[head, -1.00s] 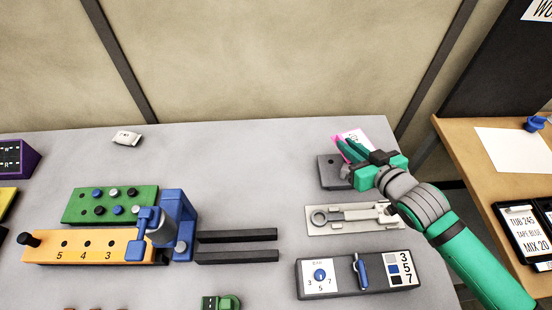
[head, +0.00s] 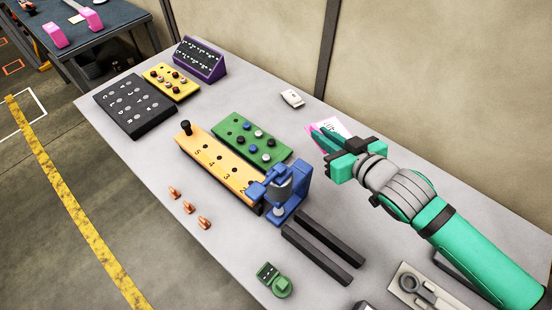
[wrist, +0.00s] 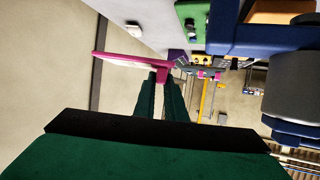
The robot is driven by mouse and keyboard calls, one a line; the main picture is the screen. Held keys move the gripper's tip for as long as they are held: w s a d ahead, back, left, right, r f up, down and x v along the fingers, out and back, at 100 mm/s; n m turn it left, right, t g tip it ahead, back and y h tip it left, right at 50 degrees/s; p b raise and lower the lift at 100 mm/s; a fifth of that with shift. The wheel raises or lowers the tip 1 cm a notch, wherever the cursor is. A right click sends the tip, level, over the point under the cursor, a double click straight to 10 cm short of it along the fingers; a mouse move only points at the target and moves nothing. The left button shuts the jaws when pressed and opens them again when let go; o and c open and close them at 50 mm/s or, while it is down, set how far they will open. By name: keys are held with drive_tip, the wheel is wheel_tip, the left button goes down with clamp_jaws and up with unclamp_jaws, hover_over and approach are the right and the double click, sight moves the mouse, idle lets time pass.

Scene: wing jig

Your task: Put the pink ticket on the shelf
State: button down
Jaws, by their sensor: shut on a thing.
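The pink ticket (head: 341,126), white-faced with a pink edge, is held at the tips of my gripper (head: 325,138), above the grey table behind the blue clamp. In the wrist view the ticket (wrist: 128,60) shows nearly edge-on as a thin pink strip, with a pink part between the fingertips (wrist: 160,84). My gripper is shut on it. The fingers hide part of the ticket in the head view. I cannot make out a shelf in these frames.
Below the gripper's left are a green block (head: 236,127), an orange board (head: 204,158) and the blue clamp (head: 291,193). A small white object (head: 292,98) lies behind. A purple box (head: 200,60) stands far left. A dark blue table (head: 112,20) is beyond the floor gap.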

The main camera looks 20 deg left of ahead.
sight(313, 181)
drive_tip(key=shift+a+f, duration=0.2)
drive_tip(key=shift+f, duration=0.2)
wheel_tip(313, 181, down, 17)
drive_tip(key=shift+f, duration=0.1)
idle(0.4)
drive_tip(key=c, duration=1.8)
unclamp_jaws()
